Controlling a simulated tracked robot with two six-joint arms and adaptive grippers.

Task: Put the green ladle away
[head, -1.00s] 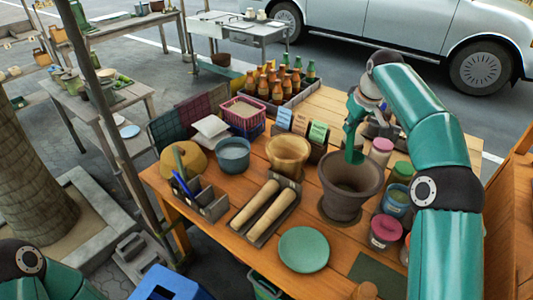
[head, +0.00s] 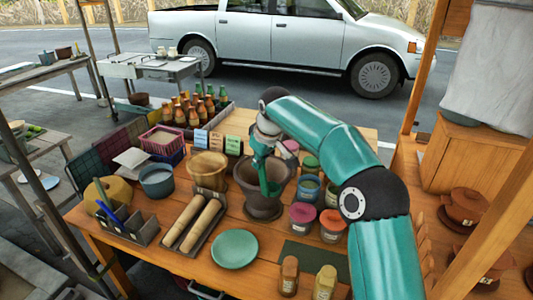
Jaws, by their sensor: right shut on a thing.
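The green ladle (head: 268,182) hangs down from my right gripper (head: 264,156), which is shut on it. Its lower end shows against the mouth of the dark clay mortar (head: 261,208); whether it touches the inside wall I cannot tell. The gripper is above the mortar, and its fingers are hard to tell from the ladle's upper part. A dark holder (head: 143,233) with blue-handled tools stands at the table's left end. My left gripper is out of view.
Lidded jars (head: 302,217) crowd the mortar's right side. A wooden bowl (head: 209,172) and a tray of two pestles (head: 183,238) are to its left. A green plate (head: 235,250) lies in front. Bottles (head: 194,116) stand behind.

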